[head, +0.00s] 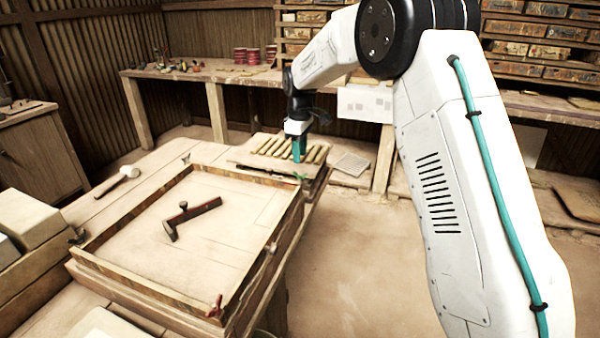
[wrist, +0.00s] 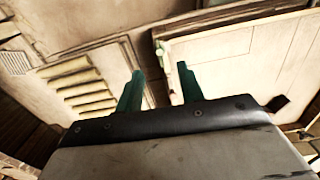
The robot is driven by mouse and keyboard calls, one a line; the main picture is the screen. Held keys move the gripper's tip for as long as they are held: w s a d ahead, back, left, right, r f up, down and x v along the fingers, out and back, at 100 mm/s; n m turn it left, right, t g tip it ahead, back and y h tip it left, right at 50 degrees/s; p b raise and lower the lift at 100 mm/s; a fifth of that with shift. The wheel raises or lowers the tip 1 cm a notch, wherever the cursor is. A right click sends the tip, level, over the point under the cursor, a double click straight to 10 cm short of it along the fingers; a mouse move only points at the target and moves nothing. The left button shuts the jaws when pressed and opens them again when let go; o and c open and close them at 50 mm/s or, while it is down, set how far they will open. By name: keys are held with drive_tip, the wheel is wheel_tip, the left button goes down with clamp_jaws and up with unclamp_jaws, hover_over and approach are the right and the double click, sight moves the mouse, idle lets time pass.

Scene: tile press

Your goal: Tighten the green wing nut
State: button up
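The green wing nut (head: 300,176) sits at the far right corner of the wooden frame (head: 130,290) on the table. In the wrist view a small pale green shape at the frame's corner (wrist: 162,54) looks like this nut, just beyond the gap between my fingertips. My gripper (head: 299,159) has teal fingers pointing down and hangs a little above the nut in the head view. In the wrist view my gripper (wrist: 160,72) is open, with nothing between its fingers. Its exact height over the nut is hard to tell.
A red wing nut (head: 216,307) is at the frame's near right corner, and a dark one (head: 78,236) at its left corner. A dark hammer-like tool (head: 190,215) lies inside the frame. A mallet (head: 122,176) lies left. A slatted rack (head: 275,146) stands behind my gripper.

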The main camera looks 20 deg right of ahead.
sight(300, 176)
wheel_tip(300, 176, down, 8)
drive_tip(key=shift+r, duration=0.1)
idle(0.4)
clamp_jaws()
